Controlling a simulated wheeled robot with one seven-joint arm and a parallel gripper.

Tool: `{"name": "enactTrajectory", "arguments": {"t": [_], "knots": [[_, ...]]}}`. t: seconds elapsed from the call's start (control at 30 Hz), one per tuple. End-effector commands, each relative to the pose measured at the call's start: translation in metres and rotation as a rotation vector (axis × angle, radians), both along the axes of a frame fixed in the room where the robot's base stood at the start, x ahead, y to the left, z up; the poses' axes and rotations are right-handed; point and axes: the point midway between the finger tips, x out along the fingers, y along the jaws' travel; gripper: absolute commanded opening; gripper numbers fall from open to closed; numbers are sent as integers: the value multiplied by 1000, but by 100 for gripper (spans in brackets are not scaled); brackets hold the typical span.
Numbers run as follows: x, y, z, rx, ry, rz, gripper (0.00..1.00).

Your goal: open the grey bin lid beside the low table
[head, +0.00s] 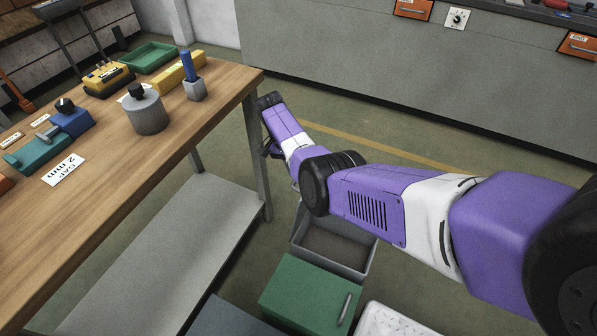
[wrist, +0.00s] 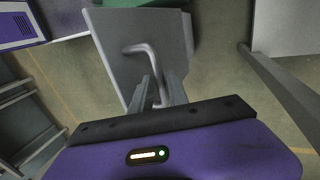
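The grey bin (head: 364,270) stands on the floor beside the wooden table's leg. Its top is uncovered and I see into its dark inside. In the wrist view the grey lid (wrist: 117,33) is a flat plate with a bent metal handle (wrist: 137,48). My gripper (wrist: 159,78) has its two fingers close on either side of the handle's bar, and they look shut on it. In the head view my gripper's tips and the lid are mostly hidden behind my purple arm, near the table leg.
The low wooden table (head: 135,180) with a grey lower shelf (head: 165,250) is on the left, its leg (head: 257,160) close to my wrist. A green bin (head: 300,292) with a closed lid and a white crate (head: 392,322) stand in front. A grey bench (head: 400,60) runs behind.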

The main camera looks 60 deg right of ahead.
Motion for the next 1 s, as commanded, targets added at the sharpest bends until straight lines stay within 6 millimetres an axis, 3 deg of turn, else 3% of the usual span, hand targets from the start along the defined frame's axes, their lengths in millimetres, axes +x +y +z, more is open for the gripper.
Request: {"name": "enactTrajectory", "arguments": {"t": [0.43, 0.8, 1.0], "knots": [[4, -3, 8, -9, -5, -2, 34], [22, -1, 60, -8, -5, 0, 34], [28, 0, 75, -7, -4, 0, 34]]}}
